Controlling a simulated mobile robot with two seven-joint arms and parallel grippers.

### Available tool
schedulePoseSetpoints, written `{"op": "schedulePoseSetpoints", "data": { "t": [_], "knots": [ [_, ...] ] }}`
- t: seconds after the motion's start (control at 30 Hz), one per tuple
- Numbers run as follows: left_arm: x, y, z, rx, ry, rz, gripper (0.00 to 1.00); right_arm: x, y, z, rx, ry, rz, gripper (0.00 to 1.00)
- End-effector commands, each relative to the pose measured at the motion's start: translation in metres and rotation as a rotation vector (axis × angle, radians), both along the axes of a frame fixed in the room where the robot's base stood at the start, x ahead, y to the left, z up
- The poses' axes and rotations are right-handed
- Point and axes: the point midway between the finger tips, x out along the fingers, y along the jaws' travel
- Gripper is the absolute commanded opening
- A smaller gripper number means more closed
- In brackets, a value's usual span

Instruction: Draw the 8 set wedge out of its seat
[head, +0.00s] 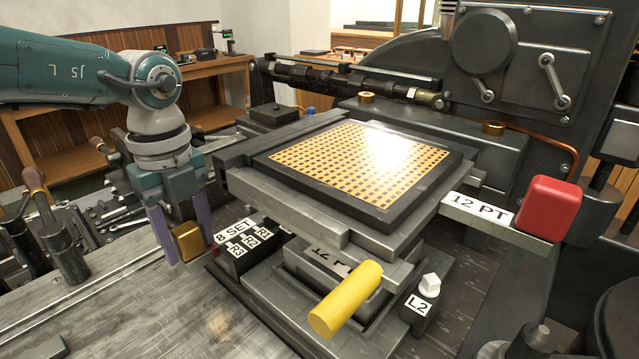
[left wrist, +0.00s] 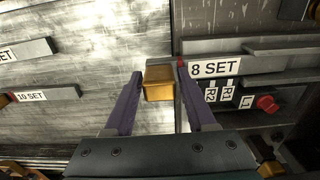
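In the left wrist view the brass block (left wrist: 158,84) lies left of the "8 SET" label (left wrist: 215,68), at the seat's edge. My left gripper (head: 190,250) points down with its purple fingers on either side of the brass block. In the left wrist view the fingers (left wrist: 160,72) stand apart with narrow gaps beside the block, so it looks open. My right gripper is not in view.
A red knob (left wrist: 266,104) sits beside small R1, R2 and L1 labels. A "10 SET" piece (left wrist: 32,96) lies to the left. A yellow handle (head: 346,299) and a red "12 PT" handle (head: 550,208) stick out nearby. The grey bench (head: 130,310) is largely clear.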

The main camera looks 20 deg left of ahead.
Motion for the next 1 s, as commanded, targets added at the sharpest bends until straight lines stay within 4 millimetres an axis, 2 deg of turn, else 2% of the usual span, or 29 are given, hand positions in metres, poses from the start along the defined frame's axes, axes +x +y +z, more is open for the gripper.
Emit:
{"op": "schedulePoseSetpoints", "data": {
  "t": [0.03, 0.2, 0.47, 0.57, 0.77, 1.0],
  "knots": [
    [0.0, 0.0, 0.0, 0.0, 0.0, 0.0, 0.63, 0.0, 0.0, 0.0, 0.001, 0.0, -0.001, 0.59],
    [0.0, 0.0, 0.0, 0.0, 0.0, 0.0, 0.79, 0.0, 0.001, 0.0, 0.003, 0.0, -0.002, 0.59],
    [0.0, 0.0, 0.002, 0.0, 0.001, -0.001, 0.79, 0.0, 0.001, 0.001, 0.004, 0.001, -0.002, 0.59],
    [0.0, 0.0, 0.015, 0.0, -0.001, 0.0, 0.79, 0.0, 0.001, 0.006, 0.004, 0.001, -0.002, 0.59],
    [0.001, 0.0, 0.055, 0.001, -0.004, -0.002, 0.79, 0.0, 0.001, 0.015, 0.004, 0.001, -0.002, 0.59],
    [0.001, 0.0, 0.091, -0.001, -0.002, 0.0, 0.79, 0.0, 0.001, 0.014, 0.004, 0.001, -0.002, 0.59]
  ]
}}
